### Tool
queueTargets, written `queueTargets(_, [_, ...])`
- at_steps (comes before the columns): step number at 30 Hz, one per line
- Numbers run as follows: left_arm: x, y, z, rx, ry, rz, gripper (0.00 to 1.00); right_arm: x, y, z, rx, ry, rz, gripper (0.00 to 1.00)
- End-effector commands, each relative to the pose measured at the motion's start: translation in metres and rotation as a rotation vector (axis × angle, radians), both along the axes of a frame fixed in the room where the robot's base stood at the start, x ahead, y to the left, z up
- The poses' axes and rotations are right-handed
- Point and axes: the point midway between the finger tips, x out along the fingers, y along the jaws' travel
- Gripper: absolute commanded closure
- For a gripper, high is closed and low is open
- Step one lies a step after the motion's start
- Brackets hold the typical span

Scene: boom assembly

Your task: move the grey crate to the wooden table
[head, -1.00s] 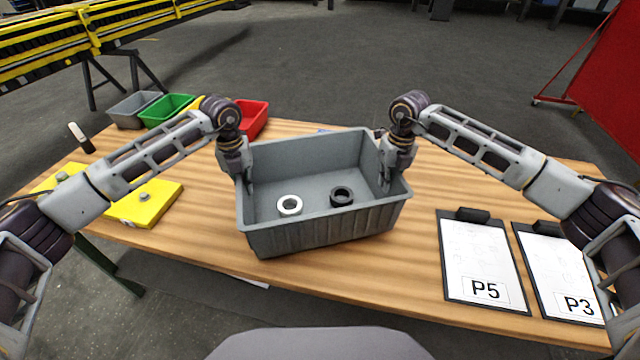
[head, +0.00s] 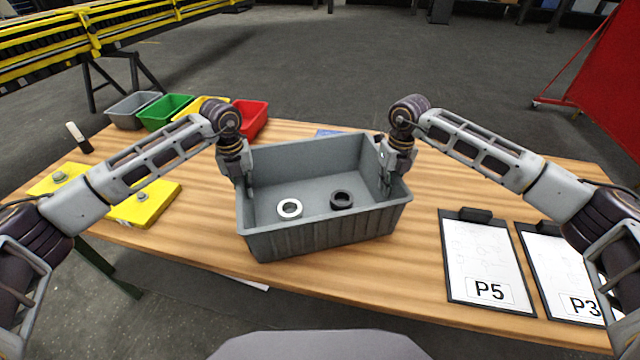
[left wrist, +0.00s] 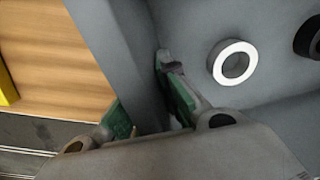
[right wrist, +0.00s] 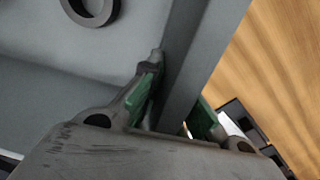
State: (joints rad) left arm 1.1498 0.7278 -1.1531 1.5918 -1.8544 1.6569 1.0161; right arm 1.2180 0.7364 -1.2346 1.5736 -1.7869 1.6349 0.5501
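The grey crate (head: 320,238) is over the front middle part of the wooden table (head: 410,270). It looks level; whether its base touches the tabletop I cannot tell. Inside lie a white ring (head: 290,208) and a black ring (head: 341,199). My left gripper (head: 245,186) is at the crate's left wall, its fingers on both sides of that wall (left wrist: 115,50) and closed on it. My right gripper (head: 386,182) holds the right wall (right wrist: 188,70) the same way, one finger inside and one outside.
Grey, green, yellow and red bins (head: 168,110) stand at the table's far left. Clipboards marked P5 (head: 486,262) and P3 (head: 562,265) lie at right. Bare tabletop lies between crate and clipboards.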

Motion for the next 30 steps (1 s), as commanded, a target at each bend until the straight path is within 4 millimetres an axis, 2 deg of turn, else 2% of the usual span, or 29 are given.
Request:
queueTargets(5, [0.0,0.0,-0.003,-0.001,-0.001,0.0,1.0,0.001,0.0,-0.003,0.0,-0.002,-0.001,1.0])
queueTargets(6, [0.0,0.0,-0.004,0.001,0.0,0.001,0.93,0.0,0.0,-0.004,-0.001,0.0,-0.001,0.93])
queueTargets(11, [0.0,0.0,-0.003,0.0,0.0,0.0,0.73,0.0,0.0,-0.003,0.0,0.0,-0.001,0.73])
queueTargets(23, [0.0,0.0,-0.001,0.0,0.0,0.0,0.73,0.0,0.0,-0.003,0.0,0.0,0.0,0.73])
queueTargets(30, [0.0,0.001,0.015,-0.001,-0.002,0.0,0.73,0.0,0.0,-0.003,0.0,0.0,0.0,0.73])
